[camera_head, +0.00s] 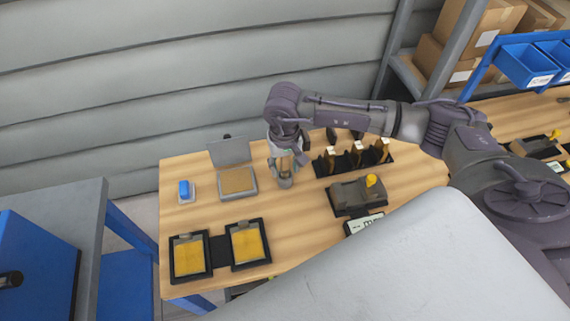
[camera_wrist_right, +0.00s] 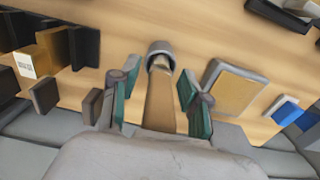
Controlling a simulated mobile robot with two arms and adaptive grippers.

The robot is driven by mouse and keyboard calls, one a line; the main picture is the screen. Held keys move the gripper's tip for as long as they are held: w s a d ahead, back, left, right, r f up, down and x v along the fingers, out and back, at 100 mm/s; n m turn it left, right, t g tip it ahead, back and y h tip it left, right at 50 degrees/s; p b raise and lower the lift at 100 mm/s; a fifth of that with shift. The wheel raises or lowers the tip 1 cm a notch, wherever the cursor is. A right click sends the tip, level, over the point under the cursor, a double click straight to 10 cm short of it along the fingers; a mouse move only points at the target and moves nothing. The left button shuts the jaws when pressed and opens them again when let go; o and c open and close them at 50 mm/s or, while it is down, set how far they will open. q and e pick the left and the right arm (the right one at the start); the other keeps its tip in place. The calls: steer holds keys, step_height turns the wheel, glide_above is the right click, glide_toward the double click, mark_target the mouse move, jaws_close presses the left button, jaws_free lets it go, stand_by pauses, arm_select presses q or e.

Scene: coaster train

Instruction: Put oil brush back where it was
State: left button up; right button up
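A wooden handle (camera_wrist_right: 160,98), apparently that of the oil brush, rises from a small grey cup (camera_head: 285,181) on the wooden table. The cup also shows in the right wrist view (camera_wrist_right: 160,50). The brush's lower end is hidden in the cup. My right gripper (camera_head: 285,158) is above the cup, pointing down. In the right wrist view its teal-padded fingers (camera_wrist_right: 160,108) are apart on either side of the handle, with a visible gap on each side. My left gripper is not in view.
A black rack (camera_head: 350,163) with several upright wooden-handled tools stands just right of the cup. A hinged grey case (camera_head: 235,180) is at left, beside a blue item (camera_head: 184,190). Two yellow-filled black trays (camera_head: 248,243) lie in front. A grey block with a yellow knob (camera_head: 352,197) is right.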

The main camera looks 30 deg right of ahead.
steer(key=shift+r, duration=0.1)
steer(key=shift+r+p, duration=0.25)
steer(key=shift+p, duration=0.1)
step_height(320, 180, up, 10)
steer(key=b, duration=0.4)
steer(key=shift+w+a+r+b, duration=0.1)
steer(key=shift+r+b, duration=0.05)
steer(key=shift+b, duration=0.15)
steer(key=shift+r, duration=0.7)
